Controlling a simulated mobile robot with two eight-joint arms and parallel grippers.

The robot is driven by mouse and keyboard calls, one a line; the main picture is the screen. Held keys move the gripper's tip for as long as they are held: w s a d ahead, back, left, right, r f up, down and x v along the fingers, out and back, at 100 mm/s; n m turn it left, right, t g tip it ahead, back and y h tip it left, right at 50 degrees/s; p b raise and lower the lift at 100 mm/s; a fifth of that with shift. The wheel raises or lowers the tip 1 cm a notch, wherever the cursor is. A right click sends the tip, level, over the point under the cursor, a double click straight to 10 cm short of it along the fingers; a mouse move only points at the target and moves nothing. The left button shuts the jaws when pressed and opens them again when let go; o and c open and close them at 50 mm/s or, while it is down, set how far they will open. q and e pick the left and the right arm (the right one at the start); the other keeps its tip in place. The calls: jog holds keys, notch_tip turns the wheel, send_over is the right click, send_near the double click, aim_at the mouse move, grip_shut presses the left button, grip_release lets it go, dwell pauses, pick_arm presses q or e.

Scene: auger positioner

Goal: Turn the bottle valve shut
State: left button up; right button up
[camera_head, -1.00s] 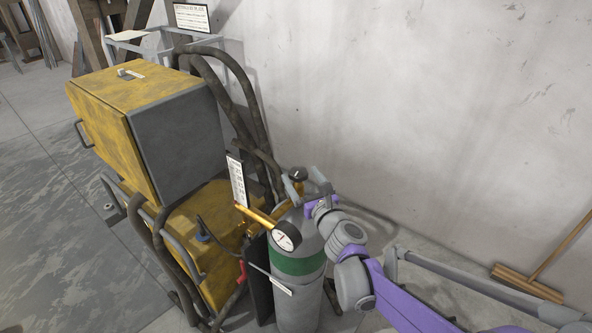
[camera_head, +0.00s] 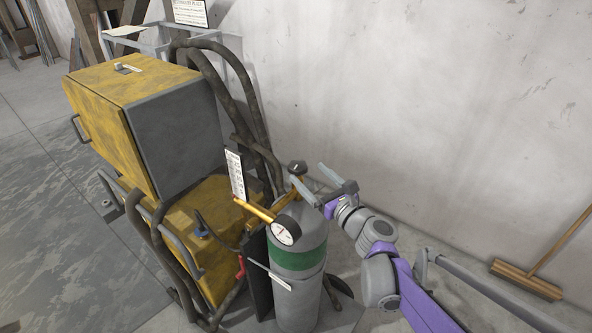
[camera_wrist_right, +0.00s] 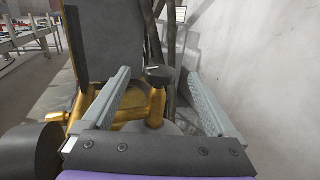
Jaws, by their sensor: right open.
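The grey gas bottle (camera_head: 298,285) with a green band stands upright beside the yellow machine. Its black valve knob (camera_head: 297,167) sits on top of a brass valve body; the knob also shows in the right wrist view (camera_wrist_right: 159,75). A brass regulator with a round white gauge (camera_head: 283,231) sticks out at the front left. My right gripper (camera_head: 312,178) is open and empty, just right of the valve. In the right wrist view its two fingers (camera_wrist_right: 160,98) are wide apart, with the knob ahead between them, apart from both. My left gripper is not in view.
The yellow welding machine (camera_head: 105,90) with a grey front stands left of the bottle. Thick dark hoses (camera_head: 245,90) loop behind it. A white wall (camera_head: 420,110) lies behind on the right, and a broom (camera_head: 527,281) rests near it. A label card (camera_head: 235,173) hangs by the valve.

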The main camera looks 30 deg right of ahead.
jog(key=d+n+y, duration=0.1)
jog(key=s+d+f+n+g+y, duration=0.1)
jog(key=y, duration=0.1)
pick_arm(q)
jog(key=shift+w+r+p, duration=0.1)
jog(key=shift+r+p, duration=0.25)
jog(key=shift+p, duration=0.1)
pick_arm(e)
jog(key=x, duration=1.1)
jog(key=shift+a+y, duration=0.3)
jog(key=shift+s+r, duration=0.1)
